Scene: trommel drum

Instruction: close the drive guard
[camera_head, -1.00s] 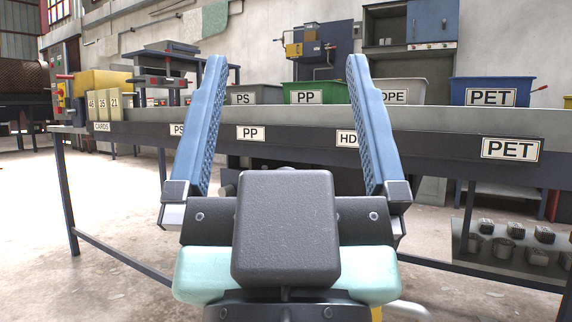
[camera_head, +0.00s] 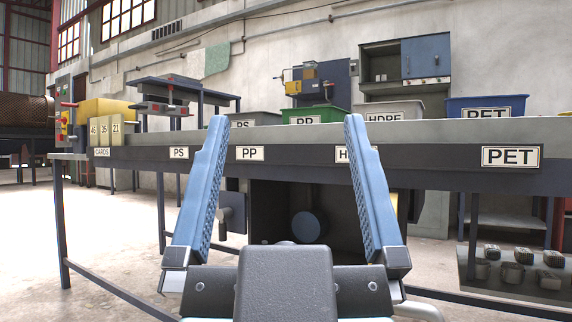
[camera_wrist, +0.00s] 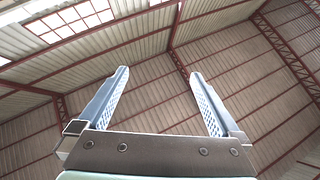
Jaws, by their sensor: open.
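My gripper (camera_head: 278,122) is open and empty in the head view, its two blue fingers pointing up and wide apart in front of the sorting table. In the wrist view my gripper (camera_wrist: 160,72) has only the roof between and beyond its fingers. The trommel drum (camera_head: 24,112) is a brown mesh cylinder at the far left, partly cut off. A dark open-fronted housing (camera_head: 265,200) with a round grey-blue disc (camera_head: 306,226) inside shows under the table, behind the fingers. I cannot tell for sure which part is the drive guard.
The long grey table (camera_head: 430,130) crosses the view, with a green PP bin (camera_head: 325,114) and a blue PET bin (camera_head: 465,104) behind its edge. A yellow box (camera_head: 105,109) stands left near a control post (camera_head: 65,122). A low shelf (camera_head: 515,284) holds small items. Floor at left is clear.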

